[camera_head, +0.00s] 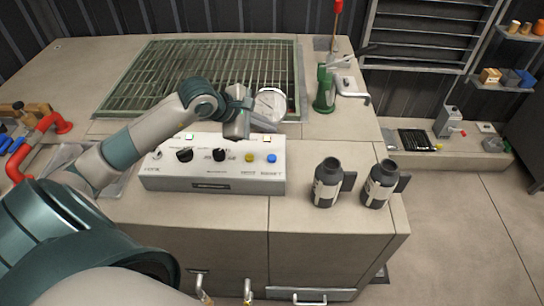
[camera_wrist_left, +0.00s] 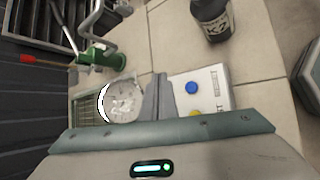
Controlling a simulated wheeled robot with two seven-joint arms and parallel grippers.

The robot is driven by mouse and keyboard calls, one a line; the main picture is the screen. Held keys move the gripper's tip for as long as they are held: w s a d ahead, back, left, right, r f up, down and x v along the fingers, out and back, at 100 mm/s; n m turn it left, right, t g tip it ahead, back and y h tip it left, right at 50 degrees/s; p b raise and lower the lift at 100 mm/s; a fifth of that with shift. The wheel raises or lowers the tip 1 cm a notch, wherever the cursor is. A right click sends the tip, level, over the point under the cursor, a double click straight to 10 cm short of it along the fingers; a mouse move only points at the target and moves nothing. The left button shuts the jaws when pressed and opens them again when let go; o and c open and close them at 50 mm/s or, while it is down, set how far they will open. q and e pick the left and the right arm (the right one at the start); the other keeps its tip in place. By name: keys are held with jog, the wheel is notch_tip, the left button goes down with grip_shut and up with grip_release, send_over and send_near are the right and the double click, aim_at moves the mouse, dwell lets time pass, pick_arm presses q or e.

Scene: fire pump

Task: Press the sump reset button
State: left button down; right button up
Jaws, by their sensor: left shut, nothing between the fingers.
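A white control box (camera_head: 215,180) stands on the bench, its front edge facing me. On its top are black knobs (camera_head: 185,154), a yellow button (camera_head: 249,158) and a blue button (camera_head: 271,158). The small labels are too blurred to tell which button is the sump reset. My left gripper (camera_head: 236,130) is shut and empty above the back of the box, to the left of and behind the yellow button. In the left wrist view the shut fingers (camera_wrist_left: 158,97) are beside the box, with the blue button (camera_wrist_left: 193,88) and yellow button (camera_wrist_left: 194,114) to their right. My right gripper is not in view.
A round gauge (camera_head: 270,104) stands just behind the box, close to my left gripper. Two dark bottles (camera_head: 327,183) (camera_head: 380,184) stand right of the box. A green hand pump (camera_head: 324,90) and a floor grating (camera_head: 150,75) are behind. A red pipe (camera_head: 45,135) is at the left.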

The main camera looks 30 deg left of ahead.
pick_arm(q)
jog(key=shift+f, duration=0.15)
jog(key=b, duration=0.4)
send_over(268, 159)
notch_tip(268, 159, down, 8)
jog(key=shift+r, duration=0.25)
jog(key=shift+f+b, duration=0.35)
jog(key=shift+f, duration=0.2)
jog(key=shift+f, duration=0.1)
dwell(1.6)
jog(key=shift+f+b, duration=0.3)
jog(key=shift+b, duration=0.35)
